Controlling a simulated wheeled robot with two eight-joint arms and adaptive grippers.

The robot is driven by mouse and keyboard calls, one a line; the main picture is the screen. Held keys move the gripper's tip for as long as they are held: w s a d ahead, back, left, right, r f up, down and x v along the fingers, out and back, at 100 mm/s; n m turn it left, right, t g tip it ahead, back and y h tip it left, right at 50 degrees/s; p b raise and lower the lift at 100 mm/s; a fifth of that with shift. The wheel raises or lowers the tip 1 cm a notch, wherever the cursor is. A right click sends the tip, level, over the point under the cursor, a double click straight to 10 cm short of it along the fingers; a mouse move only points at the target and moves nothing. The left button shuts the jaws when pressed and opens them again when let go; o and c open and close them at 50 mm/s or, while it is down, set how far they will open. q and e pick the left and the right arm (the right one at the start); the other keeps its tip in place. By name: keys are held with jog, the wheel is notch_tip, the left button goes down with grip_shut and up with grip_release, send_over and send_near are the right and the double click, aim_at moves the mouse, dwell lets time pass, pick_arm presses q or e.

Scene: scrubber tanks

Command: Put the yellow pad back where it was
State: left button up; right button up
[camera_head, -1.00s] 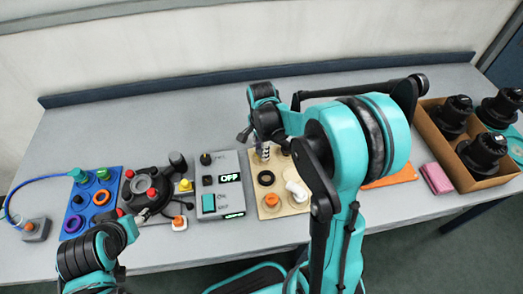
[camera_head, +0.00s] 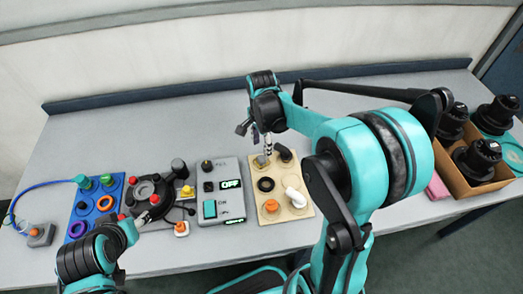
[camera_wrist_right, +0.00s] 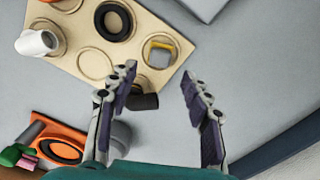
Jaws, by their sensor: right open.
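My right gripper (camera_head: 262,143) points down over the back left of the tan board (camera_head: 271,193). In the right wrist view this gripper (camera_wrist_right: 157,72) is open, with nothing between its fingers. Just beyond the fingertips, on the board, is a small square piece with a yellow rim and grey middle (camera_wrist_right: 160,51). It lies flat near the board's edge. Another yellow piece (camera_head: 187,191) is on the dark device at the left. I cannot tell for certain which one is the yellow pad.
A black cylinder (camera_wrist_right: 144,101) is beside the left finger. A grey control box (camera_head: 222,200) stands left of the board. A cardboard box (camera_head: 476,187) stands at the right.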

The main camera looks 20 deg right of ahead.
aim_at(262, 158)
jog(key=s+a+r+n+t, duration=0.2)
jog(key=s+r+n+t, duration=0.1)
jog(key=s+n, duration=0.3)
jog(key=s+a+r+n+t+p, duration=0.1)
jog(key=s+a+r+n+t, duration=0.2)
jog(key=s+n, duration=0.4)
jog(key=shift+s+a+r+n+t, duration=0.15)
jog(key=shift+a+r+n+t, duration=0.35)
jog(key=shift+r+n, duration=0.95)
jog(key=shift+d+f+n, duration=0.15)
jog(key=shift+f+n, duration=0.1)
